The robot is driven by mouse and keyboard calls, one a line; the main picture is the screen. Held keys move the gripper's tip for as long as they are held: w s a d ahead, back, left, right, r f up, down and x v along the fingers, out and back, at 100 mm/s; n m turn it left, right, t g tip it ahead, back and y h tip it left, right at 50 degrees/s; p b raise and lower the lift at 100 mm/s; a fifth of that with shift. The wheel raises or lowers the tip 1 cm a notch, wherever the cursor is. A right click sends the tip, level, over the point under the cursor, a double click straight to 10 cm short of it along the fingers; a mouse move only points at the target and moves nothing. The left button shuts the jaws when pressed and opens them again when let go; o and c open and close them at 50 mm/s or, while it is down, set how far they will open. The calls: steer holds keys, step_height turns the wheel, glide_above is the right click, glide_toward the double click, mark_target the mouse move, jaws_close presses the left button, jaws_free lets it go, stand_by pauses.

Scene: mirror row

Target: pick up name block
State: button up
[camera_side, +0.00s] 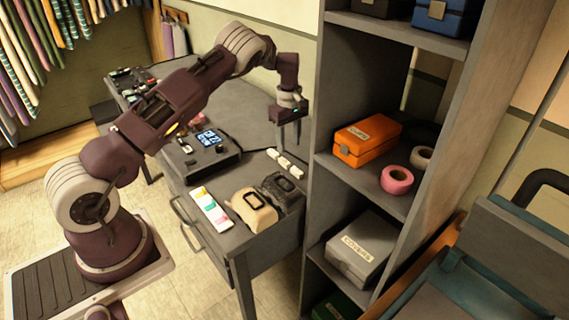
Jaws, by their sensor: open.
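A short row of small white blocks (285,162) lies on the grey desk top (252,95), near the shelf unit. No lettering is readable on them, so I cannot tell which one is the name block. My gripper (288,140) points down just above and behind the row, with its fingers apart and nothing seen between them. Its exact height over the desk is hard to judge from this side.
A dark device with a lit screen (208,138) stands left of the blocks. A white strip with coloured patches (210,212), a cream item (253,210) and a dark item (283,191) lie nearer. A tall grey shelf unit (323,125) rises close on the right, holding an orange box (366,143).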

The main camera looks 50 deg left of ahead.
mark_target(286, 161)
steer(key=f, duration=0.4)
steer(key=s+f, duration=0.1)
steer(key=f, duration=0.1)
steer(key=shift+a+f, duration=0.15)
steer(key=shift+f, duration=0.15)
jaws_close()
